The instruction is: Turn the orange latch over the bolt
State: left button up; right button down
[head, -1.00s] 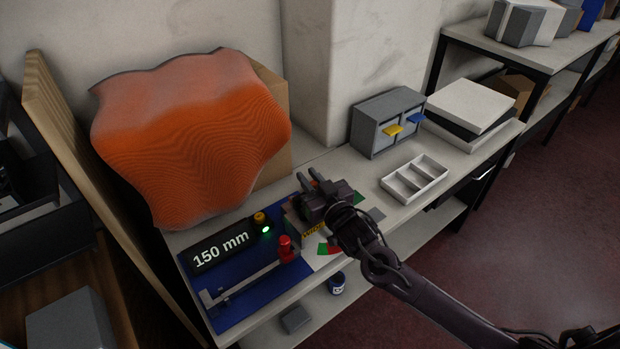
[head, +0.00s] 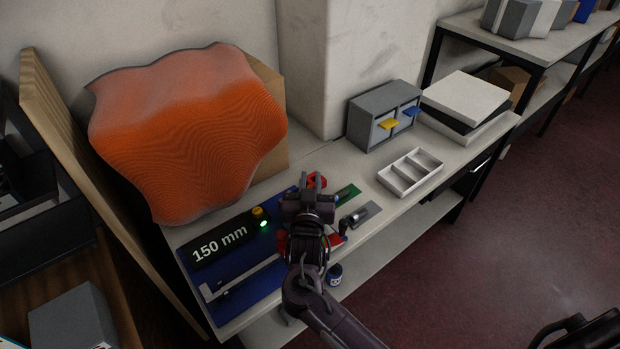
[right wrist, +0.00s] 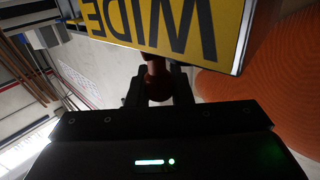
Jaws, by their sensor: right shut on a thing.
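My right gripper (head: 307,190) is over the bench in the head view, at the right end of the blue gauge board (head: 245,318). In the right wrist view its dark fingers (right wrist: 158,86) are closed around a dark red rounded knob (right wrist: 157,68). A block with a yellow "WIDE" label (right wrist: 165,22) is close beyond the knob. In the head view, red (head: 316,180) shows just past the fingertips; the gripper hides most of the block. I cannot make out an orange latch or a bolt. My left gripper is not seen.
A large wavy orange panel (head: 185,140) stands at the back left. A white divided tray (head: 410,172) and a grey drawer cabinet (head: 384,115) stand to the right, with bare bench between.

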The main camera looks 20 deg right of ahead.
jog(key=shift+s+m+h, duration=0.2)
jog(key=shift+m+h, duration=0.2)
jog(key=shift+h, duration=0.2)
jog(key=c, duration=1.3)
grip_release()
jog(key=shift+a, duration=0.1)
jog(key=v, duration=0.7)
jog(key=shift+s+a+b, duration=0.2)
jog(key=shift+s+b, duration=0.1)
jog(key=shift+b, duration=0.05)
jog(key=shift+r, duration=0.15)
jog(key=shift+c, duration=0.3)
